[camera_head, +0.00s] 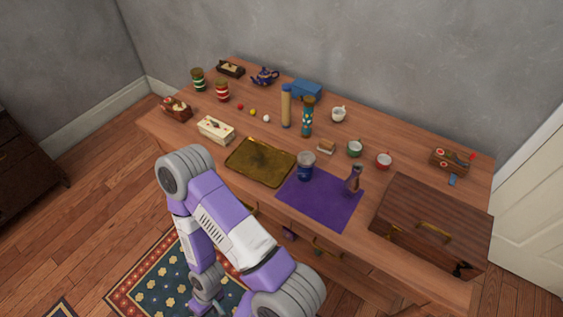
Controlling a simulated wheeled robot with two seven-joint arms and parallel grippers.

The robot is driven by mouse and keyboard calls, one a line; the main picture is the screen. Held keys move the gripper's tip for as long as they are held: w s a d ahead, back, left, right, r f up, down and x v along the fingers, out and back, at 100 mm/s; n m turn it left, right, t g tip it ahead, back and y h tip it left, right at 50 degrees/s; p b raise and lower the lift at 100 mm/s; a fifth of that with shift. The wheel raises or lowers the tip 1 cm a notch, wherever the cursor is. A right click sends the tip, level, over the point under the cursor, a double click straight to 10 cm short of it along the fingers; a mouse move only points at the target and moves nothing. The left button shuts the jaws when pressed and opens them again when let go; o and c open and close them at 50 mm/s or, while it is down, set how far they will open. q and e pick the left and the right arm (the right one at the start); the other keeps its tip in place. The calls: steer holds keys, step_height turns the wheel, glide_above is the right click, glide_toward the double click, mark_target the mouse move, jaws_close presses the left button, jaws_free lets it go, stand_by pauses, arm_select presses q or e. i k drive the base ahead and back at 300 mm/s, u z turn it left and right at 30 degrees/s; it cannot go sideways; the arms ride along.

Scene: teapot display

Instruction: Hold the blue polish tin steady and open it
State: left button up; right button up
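The blue polish tin (306,171) is a small dark blue cylinder with a greyish lid on top. It stands upright at the upper left part of the purple cloth (318,204), near the tray's right edge. The lid looks to be on. One of my purple and white arms rises from the bottom of the view, bends at the table's front edge and hangs down in front of it. No gripper fingers show clearly, and nothing of mine touches the tin.
A brass tray (260,163) lies left of the cloth. A brown upright object (354,180) stands on the cloth's right side. A wooden box (432,222) fills the right front. Cups, jars and tall cylinders (286,106) stand behind. Drawer handles line the front.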

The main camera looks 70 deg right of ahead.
mark_target(304, 175)
steer(key=i, duration=1.65)
steer(key=z, duration=3.65)
